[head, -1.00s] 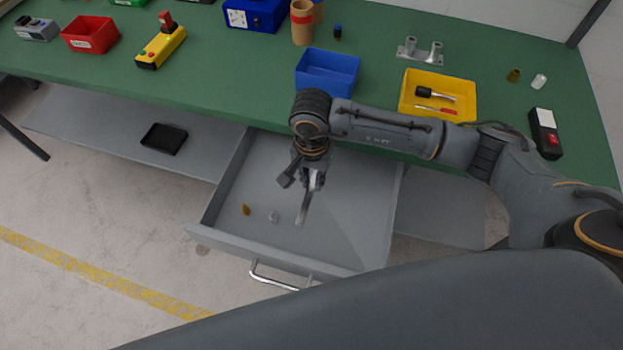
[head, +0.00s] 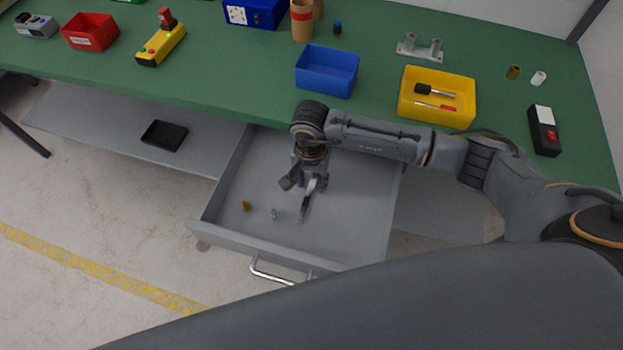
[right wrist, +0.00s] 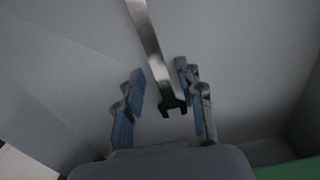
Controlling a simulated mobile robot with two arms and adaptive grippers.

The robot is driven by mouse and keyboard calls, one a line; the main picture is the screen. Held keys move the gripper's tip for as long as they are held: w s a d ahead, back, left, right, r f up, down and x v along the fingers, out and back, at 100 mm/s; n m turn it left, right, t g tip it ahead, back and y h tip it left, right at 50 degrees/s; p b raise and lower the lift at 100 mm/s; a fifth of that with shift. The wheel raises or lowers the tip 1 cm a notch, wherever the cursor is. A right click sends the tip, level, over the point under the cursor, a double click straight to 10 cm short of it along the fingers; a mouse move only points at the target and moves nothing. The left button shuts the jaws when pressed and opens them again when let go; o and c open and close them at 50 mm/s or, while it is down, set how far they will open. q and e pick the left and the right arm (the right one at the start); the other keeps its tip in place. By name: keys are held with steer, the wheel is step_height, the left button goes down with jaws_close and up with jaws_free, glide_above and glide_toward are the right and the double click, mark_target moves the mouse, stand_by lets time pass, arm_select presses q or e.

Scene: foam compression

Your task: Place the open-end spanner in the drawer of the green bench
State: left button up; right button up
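The open drawer (head: 345,225) of the green bench (head: 230,85) is pulled out below the worktop. My right gripper (head: 305,188) is inside the drawer's outline, pointing down. The open-end spanner (head: 306,206) is a grey metal bar below and between its fingers. In the right wrist view, the right gripper (right wrist: 160,70) has its fingers spread, with gaps on both sides of the spanner (right wrist: 152,42). The spanner's forked end is near the palm. I cannot tell whether the spanner rests flat on the drawer floor. My left gripper is out of view.
A brass piece (head: 246,206) and a small pale piece (head: 273,213) are in the drawer, left of the spanner. A blue bin (head: 327,72) and a yellow bin (head: 437,112) with tools stand on the bench above. A black tray (head: 164,135) lies on the lower shelf.

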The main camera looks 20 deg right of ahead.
mark_target(312, 186)
steer(key=shift+r, duration=0.2)
step_height(312, 186, up, 12)
steer(key=b, duration=0.1)
steer(key=shift+b, duration=0.3)
steer(key=shift+f, duration=0.15)
stand_by(0.5)
